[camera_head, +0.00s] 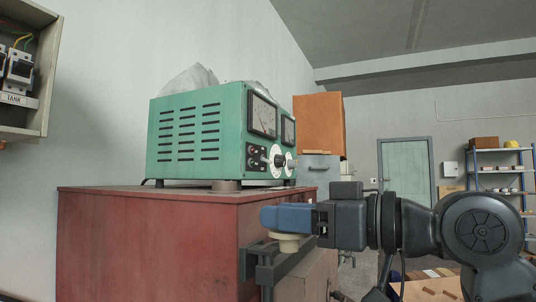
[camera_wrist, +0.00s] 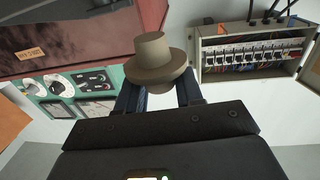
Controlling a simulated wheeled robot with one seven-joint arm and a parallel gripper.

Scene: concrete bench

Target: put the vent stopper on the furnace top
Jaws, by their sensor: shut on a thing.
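The vent stopper is a beige flanged plug (camera_wrist: 155,55), seen large in the wrist view between my gripper's fingers. In the head view its pale lower part (camera_head: 290,244) shows under the blue fingers; the rest is hidden. My gripper (camera_head: 286,217) is shut on it, held in front of the right part of a red cabinet (camera_head: 150,245). A green metal unit (camera_head: 195,135) with slots, dials and knobs stands on the cabinet. I cannot tell which of these two is the furnace. The red cabinet (camera_wrist: 60,40) and green panel (camera_wrist: 70,95) appear upside down in the wrist view.
A dark bracket (camera_head: 265,262) sticks out from the cabinet just below my gripper. An open electrical box (camera_head: 42,75) hangs on the left wall. An orange box (camera_head: 319,123) stands behind the green unit. A door (camera_head: 406,170) and shelves (camera_head: 497,180) are far back.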

